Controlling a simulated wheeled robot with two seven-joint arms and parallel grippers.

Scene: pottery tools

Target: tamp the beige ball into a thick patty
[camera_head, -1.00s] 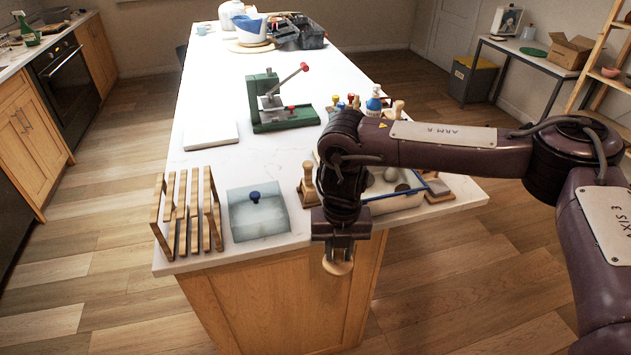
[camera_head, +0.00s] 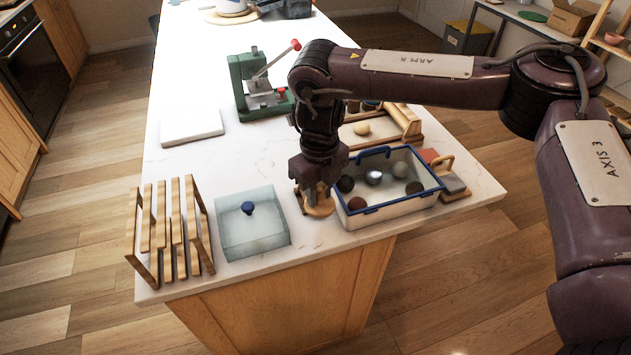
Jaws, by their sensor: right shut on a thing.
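A beige ball (camera_head: 362,129) lies on a pale board with wooden ends, behind the blue-rimmed tray and to the right of my right wrist. My right gripper (camera_head: 318,190) points down near the front edge of the counter, between the glass box and the tray. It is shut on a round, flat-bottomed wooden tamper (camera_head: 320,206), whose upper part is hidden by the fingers. I cannot tell whether the tamper touches the counter. The tamper is well apart from the ball. My left gripper is not in view.
The blue-rimmed tray (camera_head: 388,208) holds several dark, grey and white balls. A lidded glass box (camera_head: 253,232) and wooden rack (camera_head: 170,230) stand left. A green press (camera_head: 245,85) and white slab (camera_head: 191,125) stand further back. Small blocks (camera_head: 452,184) lie right of the tray.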

